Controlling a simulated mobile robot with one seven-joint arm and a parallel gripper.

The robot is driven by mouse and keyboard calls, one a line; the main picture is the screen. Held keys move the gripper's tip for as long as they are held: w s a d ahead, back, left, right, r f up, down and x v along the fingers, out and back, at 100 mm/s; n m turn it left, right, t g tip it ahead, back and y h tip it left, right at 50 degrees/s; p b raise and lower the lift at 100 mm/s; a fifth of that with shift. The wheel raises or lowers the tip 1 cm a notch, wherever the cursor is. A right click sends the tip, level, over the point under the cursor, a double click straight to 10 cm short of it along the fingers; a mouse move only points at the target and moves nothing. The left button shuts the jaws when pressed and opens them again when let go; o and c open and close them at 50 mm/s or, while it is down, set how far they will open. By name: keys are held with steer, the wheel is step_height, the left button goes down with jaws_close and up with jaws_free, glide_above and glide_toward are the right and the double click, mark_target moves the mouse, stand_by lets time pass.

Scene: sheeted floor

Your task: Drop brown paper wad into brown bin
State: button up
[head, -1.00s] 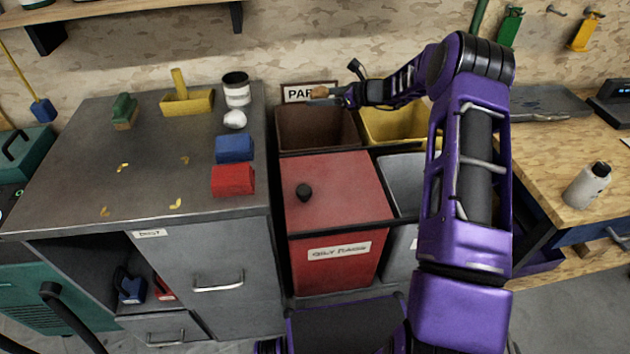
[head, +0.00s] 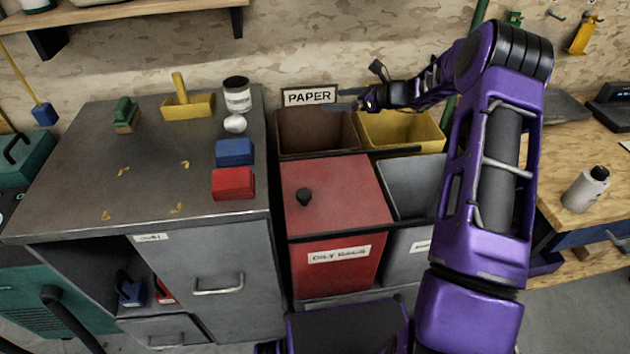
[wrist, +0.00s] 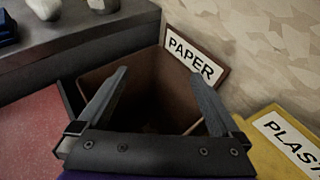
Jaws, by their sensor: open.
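The brown bin (head: 315,149) stands behind the red lidded bin, with a PAPER sign (head: 310,96) at its back. My gripper (head: 343,99) is above the bin's back right part, its fingers apart with nothing between them. In the wrist view the open fingers frame the brown bin (wrist: 150,72), whose inside is dark. A pale streak (wrist: 192,127) shows low in the bin, and I cannot tell what it is. I cannot make out the brown paper wad in either current view.
A yellow bin (head: 430,140) stands right of the brown one, a red bin (head: 335,190) marked OILY RAGS in front. The grey cabinet (head: 80,190) at left holds a white wad (head: 235,123), a white can (head: 237,95), and blue and red blocks. My arm covers part of the right side.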

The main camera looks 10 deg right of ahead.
steer(key=v, duration=1.1)
steer(key=shift+s+d+r+p, duration=0.15)
steer(key=shift+p, duration=0.25)
